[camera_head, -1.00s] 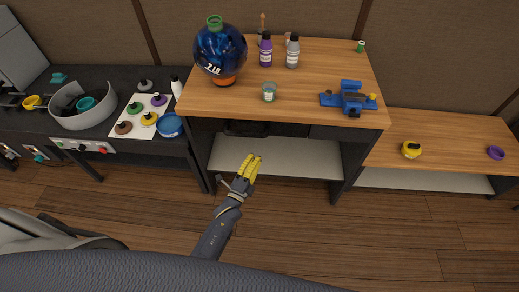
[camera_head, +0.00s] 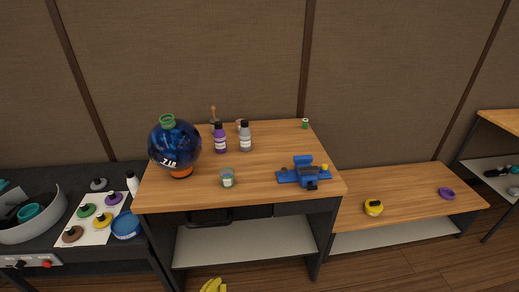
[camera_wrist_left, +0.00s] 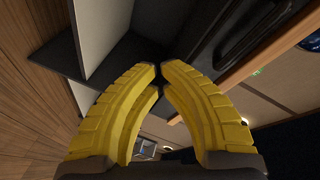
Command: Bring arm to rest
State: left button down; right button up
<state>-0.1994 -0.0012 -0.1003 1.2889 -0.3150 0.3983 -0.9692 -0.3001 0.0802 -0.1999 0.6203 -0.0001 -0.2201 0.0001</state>
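My left gripper (camera_head: 214,286) shows only as yellow fingertips at the bottom edge of the head view, in front of and below the wooden workbench (camera_head: 265,160). In the left wrist view the two yellow fingers (camera_wrist_left: 160,70) curve together until their tips meet or nearly meet, with nothing between them. The rest of the left arm is out of the head view. My right gripper is in neither view.
On the bench stand a blue globe (camera_head: 174,145), a purple bottle (camera_head: 220,140), a grey bottle (camera_head: 245,139), a small jar (camera_head: 227,178) and a blue vise (camera_head: 304,172). A pale lower shelf (camera_head: 245,243) is under it. A lower bench (camera_head: 410,200) adjoins on the right.

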pick_arm(q)
jog(key=s+a+f+n+g+y, duration=0.1)
jog(key=s+f+n+g, duration=0.3)
jog(key=s+f, duration=0.55)
jog(key=s+a+f+n+g, duration=0.3)
jog(key=s+f, duration=0.4)
jog(key=f, duration=0.6)
jog(key=s+a+f+n+g, duration=0.1)
jog(key=s+f+g, duration=0.1)
jog(key=s, duration=0.7)
jog(key=s+a+f+n+g+y, duration=0.1)
jog(key=s+f, duration=0.4)
jog(key=s, duration=0.5)
jog(key=s+a+f+n+g, duration=0.1)
jog(key=s+a+f+g, duration=0.2)
jog(key=s, duration=0.6)
jog(key=shift+s+a+f+g+y, duration=0.2)
jog(key=shift+s+f+g+y, duration=0.25)
jog(key=shift+g, duration=0.45)
